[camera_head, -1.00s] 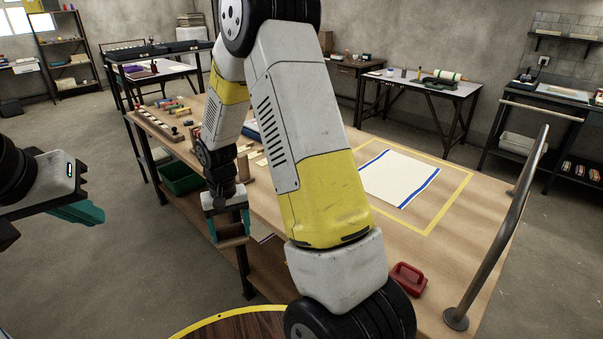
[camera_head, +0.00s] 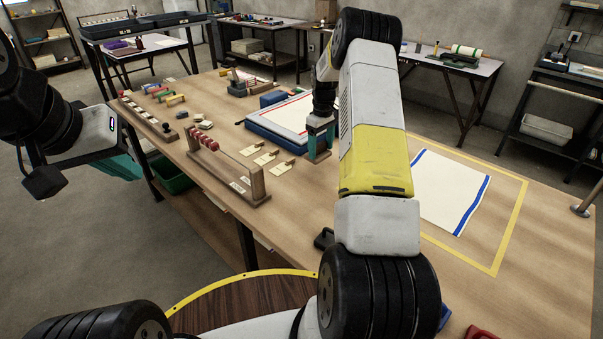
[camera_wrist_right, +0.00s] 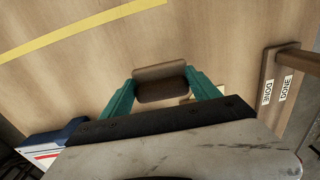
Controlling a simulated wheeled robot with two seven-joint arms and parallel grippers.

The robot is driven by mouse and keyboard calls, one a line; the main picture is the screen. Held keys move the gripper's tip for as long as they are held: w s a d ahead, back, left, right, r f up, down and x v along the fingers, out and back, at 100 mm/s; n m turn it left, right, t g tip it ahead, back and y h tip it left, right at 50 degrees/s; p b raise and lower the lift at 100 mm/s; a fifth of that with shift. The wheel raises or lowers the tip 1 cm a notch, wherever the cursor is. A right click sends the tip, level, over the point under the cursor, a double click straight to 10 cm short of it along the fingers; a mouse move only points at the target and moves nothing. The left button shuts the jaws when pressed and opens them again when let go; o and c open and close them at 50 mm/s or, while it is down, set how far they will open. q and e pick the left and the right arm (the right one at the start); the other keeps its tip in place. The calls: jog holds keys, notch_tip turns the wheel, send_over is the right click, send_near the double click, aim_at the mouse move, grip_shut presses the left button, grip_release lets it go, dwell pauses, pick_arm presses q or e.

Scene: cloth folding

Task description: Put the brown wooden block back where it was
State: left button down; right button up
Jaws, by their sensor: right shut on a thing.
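The brown wooden block (camera_head: 319,155) is between the teal fingers of my right gripper (camera_head: 320,142), which is shut on it. In the right wrist view the block (camera_wrist_right: 160,83) sits across the gap between both fingertips of the right gripper (camera_wrist_right: 160,88). In the head view it is low over the table, just right of the blue-edged board; I cannot tell whether it touches the tabletop. My left gripper (camera_head: 122,167) is off the table's left side, with nothing visible in it; its fingers are partly hidden and its opening is unclear.
The blue-edged white board (camera_head: 268,138) is close left of the block. A white cloth with blue stripes (camera_head: 440,185) lies inside a yellow outline (camera_head: 514,220). Bare tabletop lies around the tags.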

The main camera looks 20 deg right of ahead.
jog(key=shift+w+d, duration=0.3)
jog(key=shift+d, duration=0.3)
jog(key=shift+s, duration=0.15)
jog(key=s+a, duration=0.1)
jog(key=s, duration=0.3)
jog(key=s+a+f, duration=0.1)
jog(key=s+a, duration=0.1)
jog(key=s, duration=0.3)
jog(key=s+a, duration=0.2)
jog(key=s, duration=0.3)
jog(key=shift+a+f, duration=0.15)
jog(key=shift+a, duration=0.05)
jog(key=shift+s+a+f, duration=0.1)
jog(key=shift+s+f, duration=0.1)
jog(key=shift+f, duration=0.1)
jog(key=shift+w+f, duration=0.1)
jog(key=shift+f, duration=1.4)
jog(key=o, duration=1.3)
jog(key=shift+f, duration=0.15)
